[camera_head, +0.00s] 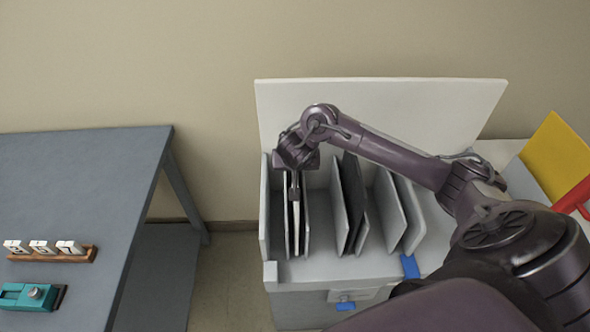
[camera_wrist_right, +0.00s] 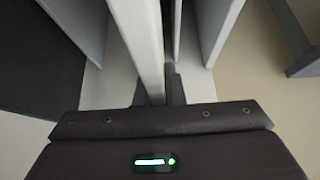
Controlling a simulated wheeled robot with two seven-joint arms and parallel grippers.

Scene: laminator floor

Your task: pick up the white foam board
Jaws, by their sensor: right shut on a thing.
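The white foam board (camera_head: 296,229) stands upright on edge in the left part of a light grey rack (camera_head: 283,271) in the head view. In the right wrist view the board (camera_wrist_right: 142,38) is a pale strip running up from between my fingers. My right gripper (camera_head: 293,190) reaches down from above onto the board's upper edge and is shut on it. In the right wrist view the right gripper (camera_wrist_right: 159,92) has one finger on either side of the board. The lower part of the board is hidden. My left gripper is not in view.
Grey dividers (camera_head: 339,205) and a black panel (camera_head: 354,200) stand upright close to the right. A white back panel (camera_head: 400,105) rises behind the rack. A grey table (camera_head: 75,190) at left holds a teal tool (camera_head: 25,294) and number blocks (camera_head: 44,248). Yellow panel (camera_head: 558,158) at right.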

